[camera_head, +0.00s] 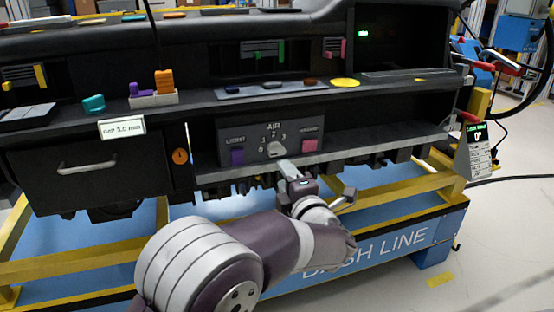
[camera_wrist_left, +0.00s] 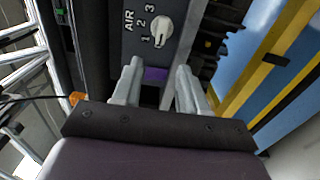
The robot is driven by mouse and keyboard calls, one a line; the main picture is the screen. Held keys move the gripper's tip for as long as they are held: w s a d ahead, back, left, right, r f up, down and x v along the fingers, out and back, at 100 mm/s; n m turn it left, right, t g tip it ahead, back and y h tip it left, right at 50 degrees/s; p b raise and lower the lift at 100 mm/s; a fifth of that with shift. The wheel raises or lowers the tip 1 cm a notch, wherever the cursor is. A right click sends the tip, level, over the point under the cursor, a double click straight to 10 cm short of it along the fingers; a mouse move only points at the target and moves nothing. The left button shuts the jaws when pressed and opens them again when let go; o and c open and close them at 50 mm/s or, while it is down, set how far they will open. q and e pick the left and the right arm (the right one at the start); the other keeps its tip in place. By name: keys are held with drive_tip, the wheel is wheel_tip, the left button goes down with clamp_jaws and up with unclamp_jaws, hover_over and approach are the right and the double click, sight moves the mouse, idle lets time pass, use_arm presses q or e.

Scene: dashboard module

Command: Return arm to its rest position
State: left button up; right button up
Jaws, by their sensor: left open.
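My left gripper (camera_head: 288,170) is in front of the lower edge of the AIR control panel (camera_head: 250,140) on the dashboard, with my arm rising from below. In the left wrist view my left gripper (camera_wrist_left: 159,68) has two grey fingers spread apart with nothing held between them. A purple button (camera_wrist_left: 156,74) shows beyond the gap between the fingers. The white AIR dial (camera_head: 276,149) is just above the gripper; it also shows in the left wrist view (camera_wrist_left: 162,30). Its exact setting is hard to read. My right gripper is not in view.
The dashboard's lower shelf edge (camera_head: 390,140) overhangs close to my gripper. Yellow frame bars (camera_head: 395,188) and the blue DASH LINE base (camera_head: 400,240) lie below and beside my arm. A glove box with a handle (camera_head: 87,167) is at left. Open floor (camera_head: 500,240) lies at right.

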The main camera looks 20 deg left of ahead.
use_arm(q)
drive_tip(key=v, duration=0.3)
drive_tip(key=shift+s+f, duration=0.1)
